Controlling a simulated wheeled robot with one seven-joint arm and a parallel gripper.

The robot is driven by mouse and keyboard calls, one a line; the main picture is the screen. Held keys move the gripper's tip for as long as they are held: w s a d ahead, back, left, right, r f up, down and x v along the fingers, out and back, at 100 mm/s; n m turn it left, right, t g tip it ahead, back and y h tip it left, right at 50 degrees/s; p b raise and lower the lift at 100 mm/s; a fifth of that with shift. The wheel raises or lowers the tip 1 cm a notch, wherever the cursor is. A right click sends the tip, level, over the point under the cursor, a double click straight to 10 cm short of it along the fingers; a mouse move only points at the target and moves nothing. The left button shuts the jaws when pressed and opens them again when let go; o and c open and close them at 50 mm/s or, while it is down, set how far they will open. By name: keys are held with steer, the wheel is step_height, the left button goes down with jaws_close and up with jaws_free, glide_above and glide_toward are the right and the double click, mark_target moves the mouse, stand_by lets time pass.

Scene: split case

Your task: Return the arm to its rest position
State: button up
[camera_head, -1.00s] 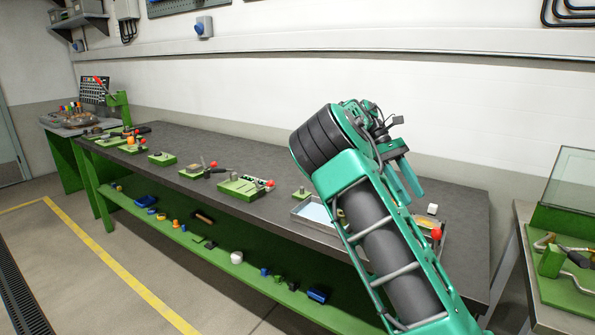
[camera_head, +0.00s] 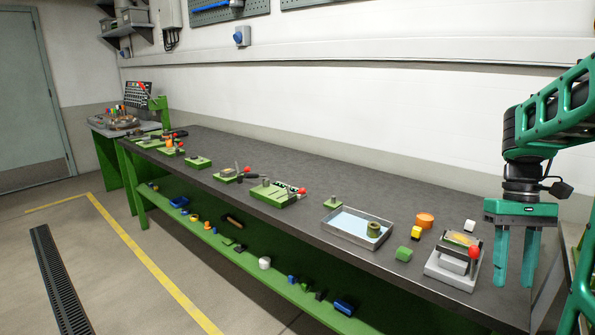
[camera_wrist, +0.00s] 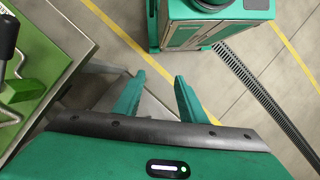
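My gripper (camera_head: 515,284) hangs with its fingers pointing down at the right of the head view. The two green fingers are apart with nothing between them. My arm reaches in from the upper right, folded above the gripper. The gripper is at the right end of the long workbench (camera_head: 290,160), to the right of a grey fixture with a red knob (camera_head: 452,274). In the wrist view my gripper (camera_wrist: 160,78) is also empty, and bare floor shows beyond the fingertips.
A metal tray (camera_head: 337,238) with a blue bottom holds a greenish ring-shaped part (camera_head: 373,229). An orange cylinder (camera_head: 425,219), a yellow block (camera_head: 416,233), a green block (camera_head: 403,254) and a white block (camera_head: 469,226) lie near the fixture. Another table (camera_wrist: 60,40) stands left in the wrist view.

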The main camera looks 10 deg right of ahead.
steer(key=s+a+f+m+t, duration=0.3)
steer(key=s+a, duration=0.5)
steer(key=s, duration=0.5)
steer(key=shift+a+f+m+t+h, duration=0.3)
steer(key=shift+f+m+t+h, duration=0.1)
steer(key=shift+f+m, duration=0.1)
steer(key=shift+w+f, duration=0.25)
steer(key=shift+w, duration=0.35)
